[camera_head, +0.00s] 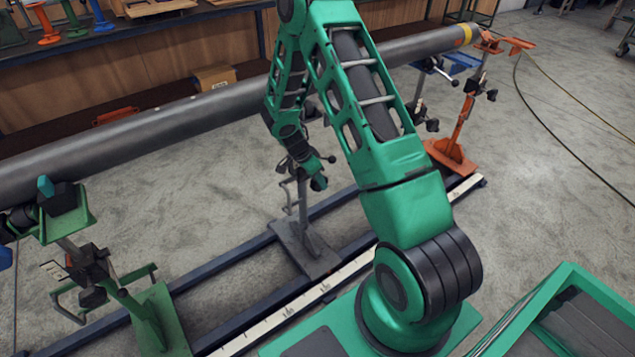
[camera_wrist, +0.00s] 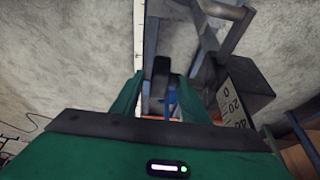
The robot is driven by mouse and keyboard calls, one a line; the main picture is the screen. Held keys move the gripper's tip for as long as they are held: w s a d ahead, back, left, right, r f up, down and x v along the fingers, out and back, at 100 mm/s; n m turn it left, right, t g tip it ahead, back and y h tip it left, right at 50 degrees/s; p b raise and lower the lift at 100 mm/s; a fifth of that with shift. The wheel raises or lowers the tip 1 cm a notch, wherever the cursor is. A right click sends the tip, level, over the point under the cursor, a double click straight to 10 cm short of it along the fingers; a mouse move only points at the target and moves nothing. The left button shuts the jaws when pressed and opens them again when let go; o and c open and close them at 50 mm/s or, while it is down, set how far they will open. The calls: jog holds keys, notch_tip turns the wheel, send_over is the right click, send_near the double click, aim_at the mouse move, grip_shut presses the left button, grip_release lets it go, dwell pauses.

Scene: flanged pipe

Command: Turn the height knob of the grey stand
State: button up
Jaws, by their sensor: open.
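The grey stand (camera_head: 305,243) stands on the floor rails below the long pipe, mid-picture in the head view. My arm hides much of its upper part. In the wrist view its grey body with a number scale (camera_wrist: 240,92) is to the right of my fingers. My gripper (camera_wrist: 160,98) is open, its two green fingers apart. A dark knob-like piece (camera_wrist: 161,68) shows between the fingertips; I cannot tell if they touch it. In the head view my gripper (camera_head: 315,174) is beside the stand's upright, and a black ball-ended handle (camera_head: 331,158) is close by.
The long grey pipe (camera_head: 140,138) runs across behind my gripper. A green stand (camera_head: 150,310) is at the left, an orange stand (camera_head: 456,140) at the right, with a blue support (camera_head: 460,62) near it. A white scale strip (camera_head: 290,310) runs along the rails.

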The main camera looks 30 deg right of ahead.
jog(key=shift+x, duration=0.9)
grip_shut()
jog(key=shift+w+a+h, duration=0.1)
jog(key=shift+a+h, duration=0.05)
jog(key=shift+h, duration=0.25)
jog(key=shift+a+h, duration=0.15)
jog(key=shift+h, duration=0.75)
jog(key=shift+a+f+h, duration=0.1)
jog(key=shift+h, duration=1.7)
jog(key=shift+w, duration=0.1)
